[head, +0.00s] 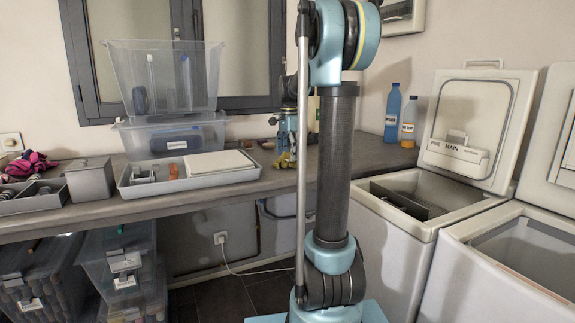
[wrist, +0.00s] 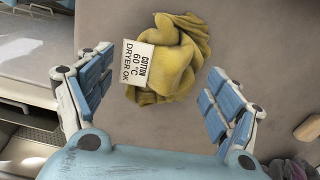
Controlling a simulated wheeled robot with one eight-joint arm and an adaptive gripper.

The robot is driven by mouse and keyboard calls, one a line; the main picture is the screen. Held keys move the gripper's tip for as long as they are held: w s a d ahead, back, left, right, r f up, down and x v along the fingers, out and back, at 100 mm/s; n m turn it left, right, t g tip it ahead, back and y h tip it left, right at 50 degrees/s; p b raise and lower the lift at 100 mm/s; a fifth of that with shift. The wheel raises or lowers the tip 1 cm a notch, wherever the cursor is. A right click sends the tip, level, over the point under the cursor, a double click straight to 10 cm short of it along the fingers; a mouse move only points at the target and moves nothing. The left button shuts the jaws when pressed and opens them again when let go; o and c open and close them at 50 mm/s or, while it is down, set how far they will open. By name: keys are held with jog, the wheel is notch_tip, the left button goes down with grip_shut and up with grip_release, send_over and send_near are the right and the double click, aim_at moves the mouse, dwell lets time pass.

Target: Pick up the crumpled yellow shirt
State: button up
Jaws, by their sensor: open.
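The crumpled yellow shirt (wrist: 180,58) lies on the grey-brown counter, with a white tag (wrist: 138,65) reading "COTTON 60 °C DRYER OK" at its left side. In the head view a small part of the yellow shirt (head: 286,160) shows on the counter below my gripper, partly hidden by my arm. My gripper (wrist: 160,98) is open in the wrist view, with one blue finger on each side of the picture. The shirt lies ahead of and between the fingertips, and the fingers appear apart from it. My gripper (head: 287,140) points down over the counter in the head view.
A grey tray (head: 190,181) with a folded white cloth stands left of the shirt. Clear bins (head: 165,90) stand behind it. Two open toploaders (head: 430,200) are further right. The counter (wrist: 110,20) around the shirt is mostly bare.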

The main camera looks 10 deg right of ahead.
jog(key=shift+c, duration=0.5)
jog(key=c, duration=1.2)
jog(key=shift+r, duration=0.15)
